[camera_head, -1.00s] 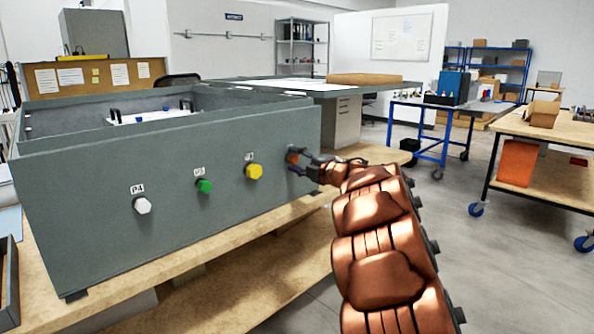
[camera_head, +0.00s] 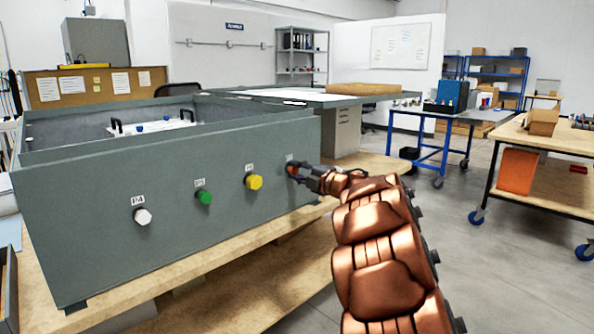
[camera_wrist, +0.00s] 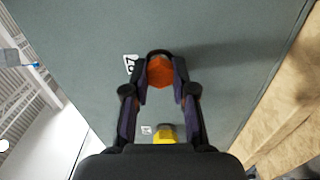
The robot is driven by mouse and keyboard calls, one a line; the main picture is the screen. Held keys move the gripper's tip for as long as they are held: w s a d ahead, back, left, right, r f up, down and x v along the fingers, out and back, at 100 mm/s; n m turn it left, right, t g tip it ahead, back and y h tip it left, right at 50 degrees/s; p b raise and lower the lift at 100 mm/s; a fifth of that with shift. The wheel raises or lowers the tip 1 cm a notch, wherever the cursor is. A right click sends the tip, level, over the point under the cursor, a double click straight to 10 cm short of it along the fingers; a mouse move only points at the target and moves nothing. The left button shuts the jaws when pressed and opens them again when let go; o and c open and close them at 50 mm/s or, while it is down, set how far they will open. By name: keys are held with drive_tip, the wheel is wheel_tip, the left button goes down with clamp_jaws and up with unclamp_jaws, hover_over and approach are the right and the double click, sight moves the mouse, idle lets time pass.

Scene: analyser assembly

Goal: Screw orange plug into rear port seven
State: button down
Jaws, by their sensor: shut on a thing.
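The orange plug (camera_wrist: 160,72) is between the fingertips of my gripper (camera_wrist: 160,84) in the wrist view, against the grey wall of the analyser housing (camera_wrist: 90,50). My gripper is shut on it. In the head view my gripper (camera_head: 296,171) is at the right end of the housing's port wall (camera_head: 100,190), with a bit of orange showing. The port behind the plug is hidden, so I cannot tell how deep the plug sits. A small label (camera_wrist: 130,64) is beside it, too tilted to read surely.
A yellow plug (camera_head: 253,182), a green plug (camera_head: 204,197) and a white plug (camera_head: 142,215) sit along the same wall, left of my gripper. The wooden bench (camera_head: 262,232) runs below. Open floor (camera_head: 470,270) lies to the right.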

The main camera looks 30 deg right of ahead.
drive_tip(key=shift+r+m+p, duration=0.1)
drive_tip(key=shift+m+p, duration=1.8)
drive_tip(key=shift+p, duration=1.5)
drive_tip(key=m+p, duration=0.3)
drive_tip(key=p, duration=0.4)
drive_tip(key=shift+m, duration=0.4)
drive_tip(key=m+p, duration=0.4)
drive_tip(key=p, duration=0.5)
drive_tip(key=shift+m+p, duration=0.3)
drive_tip(key=shift+m, duration=0.1)
drive_tip(key=shift+f, duration=0.2)
drive_tip(key=shift+r, duration=0.1)
drive_tip(key=shift+m+p, duration=0.3)
drive_tip(key=shift+p, duration=0.15)
drive_tip(key=shift+m+p, duration=1.3)
drive_tip(key=shift+p, duration=0.9)
drive_tip(key=shift+r+m+p, duration=0.1)
drive_tip(key=shift+m+p, duration=1.2)
drive_tip(key=shift+p, duration=0.9)
drive_tip(key=shift+m+p, duration=0.3)
drive_tip(key=shift+p, duration=0.1)
